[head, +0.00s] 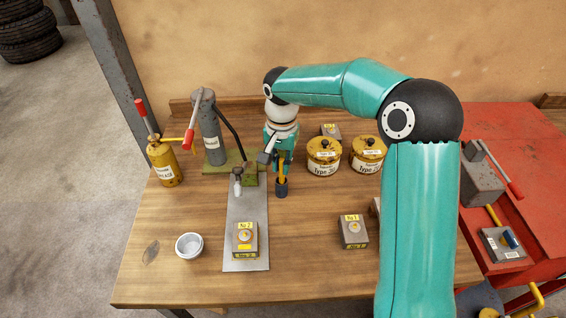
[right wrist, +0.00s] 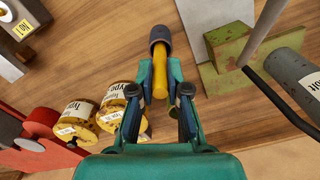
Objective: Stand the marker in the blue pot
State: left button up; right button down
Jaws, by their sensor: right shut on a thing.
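The yellow marker (head: 282,171) is upright between the fingers of my right gripper (head: 281,163), which is shut on it. In the right wrist view the marker (right wrist: 160,78) runs from between the fingertips (right wrist: 159,88) to the small dark blue-grey pot (right wrist: 160,36). The pot also shows in the head view (head: 281,188), directly below the gripper. The marker's lower end appears to be inside the pot's mouth; the tip is hidden and I cannot tell whether it touches the bottom. My left gripper is not in view.
Two yellow tins (head: 323,163) stand right of the gripper. A green-based press (head: 212,140) and a yellow oil can (head: 163,163) stand left. A metal strip (head: 246,212) bears a No 2 box (head: 245,239); a white bowl (head: 189,245) is beside it. The wooden table's front is mostly clear.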

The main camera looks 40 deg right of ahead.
jog(key=shift+f, duration=0.25)
jog(key=shift+f, duration=0.2)
jog(key=c, duration=1.2)
grip_release()
jog(key=shift+r, duration=0.1)
jog(key=shift+o, duration=0.2)
jog(key=shift+r, duration=0.15)
notch_tip(320, 180, up, 12)
